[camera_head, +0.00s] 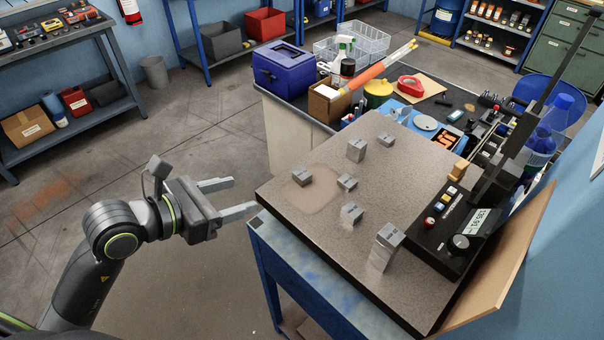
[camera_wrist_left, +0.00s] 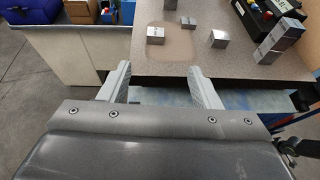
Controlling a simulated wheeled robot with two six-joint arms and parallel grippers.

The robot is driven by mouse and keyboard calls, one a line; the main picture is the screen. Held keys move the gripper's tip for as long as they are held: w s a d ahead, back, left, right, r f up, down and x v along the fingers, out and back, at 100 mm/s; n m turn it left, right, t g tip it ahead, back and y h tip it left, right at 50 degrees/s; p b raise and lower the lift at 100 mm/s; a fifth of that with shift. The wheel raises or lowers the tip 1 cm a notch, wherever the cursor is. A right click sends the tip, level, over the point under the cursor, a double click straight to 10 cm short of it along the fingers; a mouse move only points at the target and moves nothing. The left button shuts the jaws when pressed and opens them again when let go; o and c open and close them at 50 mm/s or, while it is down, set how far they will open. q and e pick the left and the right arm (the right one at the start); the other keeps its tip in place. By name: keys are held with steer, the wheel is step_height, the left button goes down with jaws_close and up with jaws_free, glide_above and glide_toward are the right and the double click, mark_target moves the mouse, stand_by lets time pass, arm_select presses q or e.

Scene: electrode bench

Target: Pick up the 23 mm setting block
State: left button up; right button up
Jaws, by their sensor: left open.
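Several grey metal setting blocks stand on the speckled granite plate (camera_head: 325,243). A low block (camera_head: 302,177) sits nearest the left edge, on a lighter patch. A small block (camera_head: 347,182), a mid-height block (camera_head: 351,214), two rear blocks (camera_head: 356,150) (camera_head: 386,140) and a tall front block (camera_head: 386,248) also stand there. Their size marks are too small to read, so I cannot tell which is 23 mm. My left gripper (camera_head: 245,195) is open and empty, just off the plate's left edge. In the left wrist view, its fingers (camera_wrist_left: 158,70) point toward the low block (camera_wrist_left: 155,36).
A black device with a display (camera_head: 478,222) and an upright column stands on the plate's right side. Behind the plate, a cluttered bench holds a blue box (camera_head: 284,66) and a spray bottle (camera_head: 342,57). Open floor lies left of the plate.

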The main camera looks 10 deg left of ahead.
arm_select(q)
steer(key=b+x, duration=0.2)
steer(key=b, duration=0.1)
steer(key=p, duration=0.2)
glide_toward(298, 176)
steer(key=x, duration=0.4)
steer(key=shift+d+r, duration=0.1)
steer(key=shift+d, duration=0.35)
steer(key=shift+a+p+x, duration=0.2)
steer(key=shift+p+x, duration=0.45)
steer(key=shift+x, duration=0.5)
steer(key=shift+a+p+x, duration=0.2)
steer(key=shift+p+x, duration=0.45)
steer(key=shift+x, duration=0.55)
steer(key=shift+w+d+f, duration=0.2)
steer(key=shift+w+f, duration=0.15)
steer(key=shift+w, duration=0.1)
steer(key=c, duration=1.2)
